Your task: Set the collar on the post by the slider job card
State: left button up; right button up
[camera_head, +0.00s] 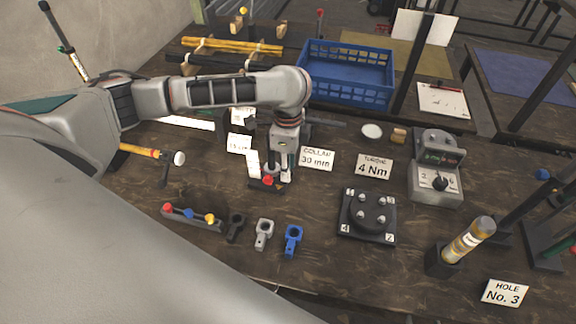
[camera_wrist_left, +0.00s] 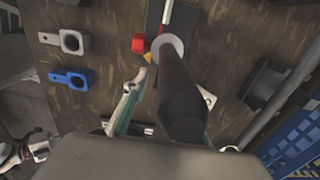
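My left gripper (camera_head: 286,172) points down over a small dark base with a red part (camera_head: 268,182). The left wrist view shows its teal-edged fingers (camera_wrist_left: 165,105) spread, with a gap beside a dark cylinder (camera_wrist_left: 182,95); the cylinder hides much of one finger. I cannot tell whether the cylinder is touched. A black collar (camera_head: 235,228), a grey collar (camera_head: 264,234) and a blue collar (camera_head: 292,240) lie in front; the grey (camera_wrist_left: 68,40) and blue (camera_wrist_left: 72,79) ones also show in the wrist view. A card (camera_head: 318,158) reads "COLLAR 30 mm". My right gripper is out of view.
A rail with coloured knobs (camera_head: 192,217) lies left of the collars. A numbered block (camera_head: 368,216), a dial box (camera_head: 436,185) and a holder with a striped cylinder (camera_head: 468,240) stand right. A blue crate (camera_head: 345,98) is behind. A "TORQUE 4 Nm" card (camera_head: 374,166) stands nearby.

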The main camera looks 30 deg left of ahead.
pick_arm(q)
grip_shut()
jog(key=shift+o, duration=1.1)
grip_release()
notch_tip(320, 180, up, 12)
jog(key=shift+f, duration=0.1)
